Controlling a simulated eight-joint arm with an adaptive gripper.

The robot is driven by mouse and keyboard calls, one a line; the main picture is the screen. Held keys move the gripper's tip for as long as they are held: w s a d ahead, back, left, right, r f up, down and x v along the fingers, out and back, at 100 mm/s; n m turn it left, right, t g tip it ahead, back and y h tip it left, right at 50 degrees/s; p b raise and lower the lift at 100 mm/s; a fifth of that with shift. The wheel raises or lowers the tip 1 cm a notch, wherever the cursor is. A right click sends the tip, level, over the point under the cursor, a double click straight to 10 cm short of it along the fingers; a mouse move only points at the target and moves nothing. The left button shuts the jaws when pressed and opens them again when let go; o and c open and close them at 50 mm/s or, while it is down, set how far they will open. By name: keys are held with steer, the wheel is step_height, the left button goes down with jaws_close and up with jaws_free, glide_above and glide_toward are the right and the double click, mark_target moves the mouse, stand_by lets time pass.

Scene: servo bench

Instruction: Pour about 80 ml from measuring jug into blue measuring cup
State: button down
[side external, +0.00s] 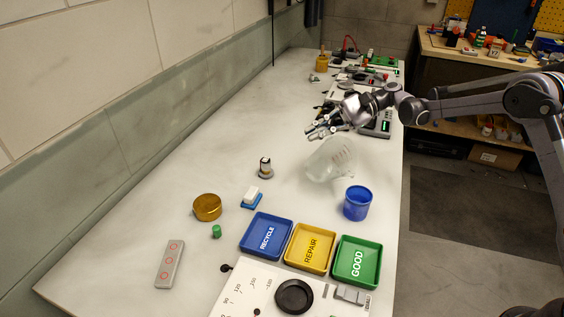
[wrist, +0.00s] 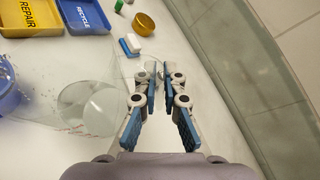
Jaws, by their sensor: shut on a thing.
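The clear measuring jug (side external: 331,160) is held above the bench, tilted, just up and left of the blue measuring cup (side external: 357,203). In the wrist view the jug (wrist: 88,105) fills the left side, with the cup (wrist: 6,88) cut off at the left edge. My gripper (side external: 320,130) is at the jug's upper left side; in the wrist view its blue-padded fingers (wrist: 159,90) are close together, shut on the jug. The cup stands upright and apart from my gripper.
Blue RECYCLE (side external: 266,235), yellow REPAIR (side external: 310,248) and green GOOD (side external: 357,262) trays lie in front of the cup. Equipment crowds the far bench; the left rear surface is clear.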

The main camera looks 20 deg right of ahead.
stand_by(0.3)
steer(key=shift+w+a+f+m+g+h+b, duration=0.2)
steer(key=shift+w+f+m+g, duration=0.3)
steer(key=shift+w+f+m, duration=0.55)
steer(key=shift+w+a+f+m+g+h+b, duration=0.2)
steer(key=shift+w+f+m+g, duration=0.3)
steer(key=shift+w+f+m, duration=0.5)
steer(key=shift+w+a+f+m+g+h, duration=0.1)
steer(key=shift+w+a+f+m+g, duration=0.15)
steer(key=shift+w+f+m+g, duration=0.75)
steer(key=shift+w+r+n+t, duration=0.2)
steer(key=shift+w+n+t, duration=0.2)
steer(key=shift+t, duration=0.1)
